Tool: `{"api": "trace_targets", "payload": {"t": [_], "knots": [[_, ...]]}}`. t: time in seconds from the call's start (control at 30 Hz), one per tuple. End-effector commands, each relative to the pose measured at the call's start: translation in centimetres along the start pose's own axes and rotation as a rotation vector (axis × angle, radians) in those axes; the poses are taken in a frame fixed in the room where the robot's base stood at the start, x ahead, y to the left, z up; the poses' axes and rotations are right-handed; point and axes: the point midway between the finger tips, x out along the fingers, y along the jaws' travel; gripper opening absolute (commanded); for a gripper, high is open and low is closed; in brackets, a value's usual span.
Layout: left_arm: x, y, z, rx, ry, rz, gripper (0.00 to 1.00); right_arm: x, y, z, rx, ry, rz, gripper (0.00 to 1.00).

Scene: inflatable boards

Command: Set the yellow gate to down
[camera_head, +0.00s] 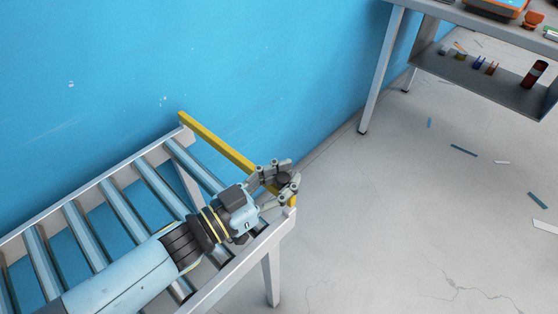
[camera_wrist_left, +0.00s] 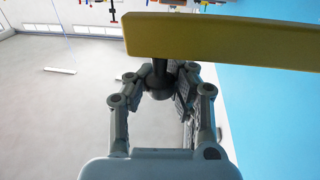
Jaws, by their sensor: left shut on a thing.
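The yellow gate (camera_head: 218,140) is a long flat bar across the end of the roller conveyor (camera_head: 110,172). Its far end is at the wall-side rail and its near end is by the front corner. My left gripper (camera_head: 279,181) is at the near part of the bar. In the left wrist view the gate (camera_wrist_left: 225,42) crosses the top, and my left gripper (camera_wrist_left: 163,85) is shut on a dark round knob (camera_wrist_left: 159,84) below the bar. The fingers partly hide the knob. My right gripper is out of view.
A blue wall (camera_head: 270,60) runs behind the conveyor. A grey workbench (camera_head: 470,15) stands at the upper right, with small items on its lower shelf (camera_head: 475,70). The floor (camera_head: 400,220) right of the conveyor is mostly clear, with scattered scraps.

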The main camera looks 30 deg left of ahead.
Motion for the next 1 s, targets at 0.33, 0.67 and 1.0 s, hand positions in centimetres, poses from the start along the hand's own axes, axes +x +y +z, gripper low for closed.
{"api": "trace_targets", "payload": {"t": [0.33, 0.67, 1.0], "knots": [[-0.6, 0.4, 3.0, 0.069, -0.024, 0.004, 0.00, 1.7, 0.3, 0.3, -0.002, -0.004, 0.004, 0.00], [-0.6, 0.4, 3.2, 0.073, -0.029, 0.003, 0.00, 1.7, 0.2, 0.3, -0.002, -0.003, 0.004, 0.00], [-0.3, 0.4, 2.8, 0.072, -0.020, 0.003, 0.49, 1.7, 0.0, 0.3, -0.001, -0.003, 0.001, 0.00]]}}
